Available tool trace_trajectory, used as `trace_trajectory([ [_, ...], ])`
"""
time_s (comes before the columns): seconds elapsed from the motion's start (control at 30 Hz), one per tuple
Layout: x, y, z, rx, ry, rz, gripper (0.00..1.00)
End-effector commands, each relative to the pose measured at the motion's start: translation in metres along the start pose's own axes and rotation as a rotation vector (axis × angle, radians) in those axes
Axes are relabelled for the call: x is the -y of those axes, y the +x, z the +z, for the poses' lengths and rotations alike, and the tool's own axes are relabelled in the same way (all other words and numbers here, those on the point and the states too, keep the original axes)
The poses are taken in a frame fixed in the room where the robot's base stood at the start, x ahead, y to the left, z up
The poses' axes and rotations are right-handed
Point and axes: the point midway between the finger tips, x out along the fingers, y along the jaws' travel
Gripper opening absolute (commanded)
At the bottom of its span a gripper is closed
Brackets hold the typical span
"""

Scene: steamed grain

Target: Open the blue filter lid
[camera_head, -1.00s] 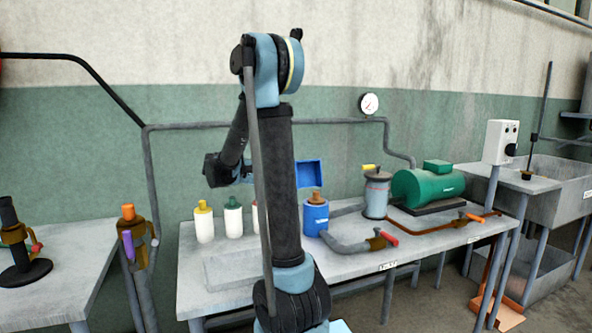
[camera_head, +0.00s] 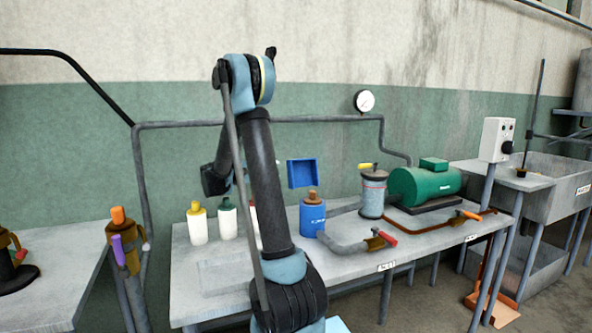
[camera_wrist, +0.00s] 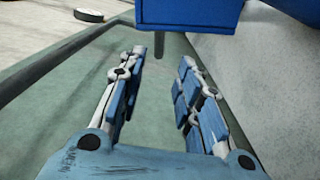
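A blue canister (camera_head: 312,220) with a brown cap (camera_head: 313,196) stands upright on the middle table. A blue, square, box-like piece (camera_head: 303,174) shows just above and behind it; I cannot tell whether this is the filter lid or how it is attached. In the wrist view a blue box-shaped piece (camera_wrist: 190,16) is at the top edge, beyond my fingertips. My gripper (camera_wrist: 162,60) is open, with nothing between its fingers, and apart from the blue piece. In the head view my gripper is mostly hidden behind my arm.
White bottles (camera_head: 198,224) with coloured caps stand left of the canister. A grey cylinder (camera_head: 373,194), a green tank (camera_head: 424,184) and a red-handled valve pipe (camera_head: 350,247) are to its right. A pipe (camera_head: 300,119) and gauge (camera_head: 364,101) run along the wall.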

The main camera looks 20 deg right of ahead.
Motion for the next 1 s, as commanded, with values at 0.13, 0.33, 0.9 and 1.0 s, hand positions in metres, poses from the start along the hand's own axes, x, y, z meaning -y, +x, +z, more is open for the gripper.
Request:
trace_trajectory([
  [0.13,0.0,0.028,0.001,0.002,0.0,0.0,0.32],
  [0.33,0.0,0.063,0.001,0.002,0.0,-0.001,0.32],
  [0.9,0.0,0.113,0.0,-0.001,0.0,-0.001,0.32],
  [1.0,0.0,0.113,0.0,-0.001,0.0,-0.001,0.32],
])
